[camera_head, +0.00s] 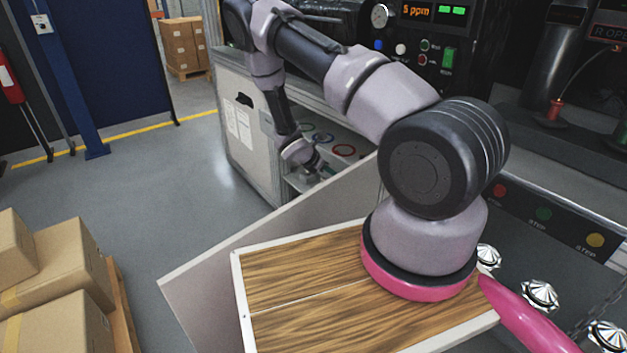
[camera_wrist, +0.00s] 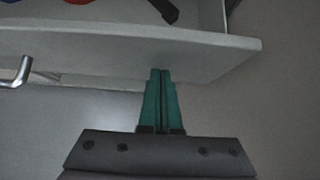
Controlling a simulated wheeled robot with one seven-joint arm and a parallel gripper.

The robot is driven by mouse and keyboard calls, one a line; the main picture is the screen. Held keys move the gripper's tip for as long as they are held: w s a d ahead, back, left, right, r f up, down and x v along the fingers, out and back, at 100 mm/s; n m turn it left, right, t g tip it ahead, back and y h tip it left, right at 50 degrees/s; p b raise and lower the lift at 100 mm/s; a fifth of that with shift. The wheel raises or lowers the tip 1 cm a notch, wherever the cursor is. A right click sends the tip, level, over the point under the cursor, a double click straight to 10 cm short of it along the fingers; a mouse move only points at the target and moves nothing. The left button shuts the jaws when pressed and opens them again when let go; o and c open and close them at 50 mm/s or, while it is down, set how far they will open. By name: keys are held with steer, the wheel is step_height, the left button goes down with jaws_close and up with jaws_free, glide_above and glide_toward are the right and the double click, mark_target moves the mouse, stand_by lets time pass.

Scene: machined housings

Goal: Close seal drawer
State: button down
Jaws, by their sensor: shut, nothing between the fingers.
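The seal drawer (camera_wrist: 215,50) stands open at the bottom of the grey cabinet, with coloured seal rings (camera_head: 343,150) inside. In the wrist view its pale front edge crosses the upper part, with red and blue rings behind it and a metal handle (camera_wrist: 22,70) at the left. My gripper (camera_wrist: 160,73) has its teal fingers together and empty, pointing at the drawer front right of the handle. I cannot tell whether the tips touch it. In the head view my gripper (camera_head: 322,168) is small beside the drawer, partly hiding it.
The grey cabinet (camera_head: 245,135) stands under a control panel (camera_head: 430,45). A wood-topped surface (camera_head: 300,285) is in front. Cardboard boxes (camera_head: 60,270) stand at the lower left, and more boxes (camera_head: 183,42) at the back. The floor left of the cabinet is clear.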

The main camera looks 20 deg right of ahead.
steer(key=w+d, duration=0.1)
steer(key=d, duration=0.3)
steer(key=w+d, duration=0.1)
steer(key=d, duration=0.3)
steer(key=w+d, duration=0.2)
steer(key=d, duration=0.2)
steer(key=shift+d, duration=0.25)
steer(key=a, duration=0.1)
steer(key=s+a, duration=0.1)
steer(key=a, duration=0.2)
steer(key=shift+s+a+r, duration=0.15)
steer(key=shift+a+r, duration=0.15)
steer(key=v, duration=0.9)
steer(key=f+h, duration=0.1)
steer(key=s+f+h, duration=0.1)
steer(key=f, duration=0.1)
steer(key=f+h, duration=0.1)
steer(key=shift+s+a+f, duration=0.1)
steer(key=shift+s+f, duration=0.15)
steer(key=shift+f, duration=0.1)
steer(key=s+a+f+t+h, duration=0.1)
steer(key=s+f+t+h, duration=0.25)
steer(key=h, duration=0.25)
steer(key=shift+g, duration=0.35)
steer(key=x, duration=0.9)
steer(key=f+x, duration=0.1)
steer(key=x, duration=0.3)
steer(key=shift+w+d, duration=0.15)
steer(key=shift+w, duration=0.2)
